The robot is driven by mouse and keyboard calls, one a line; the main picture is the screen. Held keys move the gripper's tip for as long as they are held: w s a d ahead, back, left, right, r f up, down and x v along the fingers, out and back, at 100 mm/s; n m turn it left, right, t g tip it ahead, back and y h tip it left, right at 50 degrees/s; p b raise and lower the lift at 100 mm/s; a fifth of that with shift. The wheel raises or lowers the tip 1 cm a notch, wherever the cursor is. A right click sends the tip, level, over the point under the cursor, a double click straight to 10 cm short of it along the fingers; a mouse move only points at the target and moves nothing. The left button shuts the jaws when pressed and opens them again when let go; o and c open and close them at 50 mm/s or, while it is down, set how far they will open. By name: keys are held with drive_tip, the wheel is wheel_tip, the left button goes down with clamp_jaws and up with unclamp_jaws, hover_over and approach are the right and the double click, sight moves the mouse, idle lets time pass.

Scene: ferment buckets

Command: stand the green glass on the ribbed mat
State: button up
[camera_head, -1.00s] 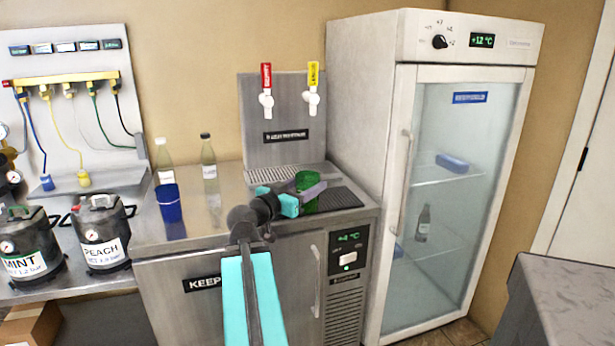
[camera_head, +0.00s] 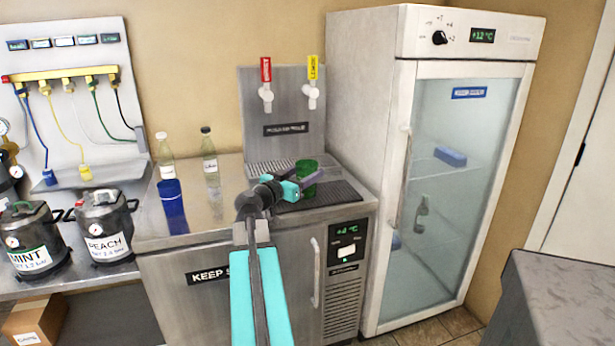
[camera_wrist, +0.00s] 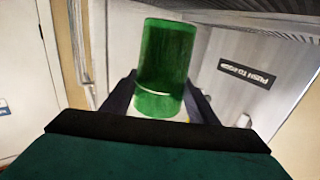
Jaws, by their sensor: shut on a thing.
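The green glass (camera_head: 306,172) is held in my gripper (camera_head: 304,187) over the counter, in front of the tap tower. It looks about upright in the head view. In the wrist view the glass (camera_wrist: 165,62) stands between the two dark fingers (camera_wrist: 160,103), which are shut on it. The dark ribbed mat (camera_head: 335,194) lies on the counter's right part, below and beside the glass. My gripper hides part of the mat. I cannot tell whether the glass's base touches it.
A metal drip grate (camera_head: 262,169) lies under the red and yellow taps. A blue cup (camera_head: 171,195) and two bottles (camera_head: 209,155) stand on the counter's left. A glass-door fridge (camera_head: 440,190) rises close to the right of the mat. The counter's middle is clear.

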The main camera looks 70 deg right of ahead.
drive_tip(key=d, duration=0.1)
drive_tip(key=w+d, duration=0.1)
drive_tip(key=d, duration=0.1)
drive_tip(key=shift+w+d+f, duration=0.15)
drive_tip(key=shift+w+d, duration=0.1)
drive_tip(key=shift+d, duration=0.05)
drive_tip(key=shift+f+p, duration=0.5)
drive_tip(key=shift+f, duration=1.2)
drive_tip(key=shift+f+b, duration=0.2)
drive_tip(key=shift+b, duration=0.1)
drive_tip(key=o, duration=1.5)
drive_tip(key=shift+r+p, duration=0.25)
drive_tip(key=shift+p, duration=0.15)
